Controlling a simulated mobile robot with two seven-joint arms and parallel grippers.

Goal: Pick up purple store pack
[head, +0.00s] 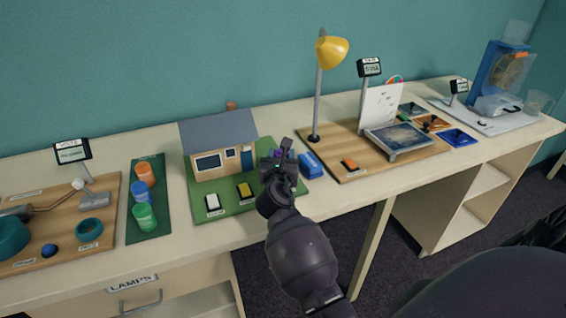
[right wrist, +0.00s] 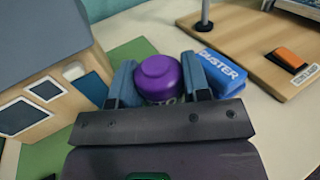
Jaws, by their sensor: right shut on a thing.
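The purple store pack (right wrist: 157,78) is a rounded purple piece seen in the right wrist view, between the two blue-grey fingers of my right gripper (right wrist: 160,84). The gripper is shut on it, with a finger against each side. Its lower part is hidden behind the gripper body. In the head view my right gripper (head: 281,160) is at the right side of the model house, over the edge of the green board, and only a small bit of purple shows there. I cannot tell whether the pack touches the board. My left gripper is not in view.
The model house (head: 221,148) stands close on the left. A blue duster (head: 311,164) lies close on the right, beside the lamp's wooden board (head: 345,172). White and yellow switches sit at the green board's front. Three coloured pots (head: 145,197) stand further left.

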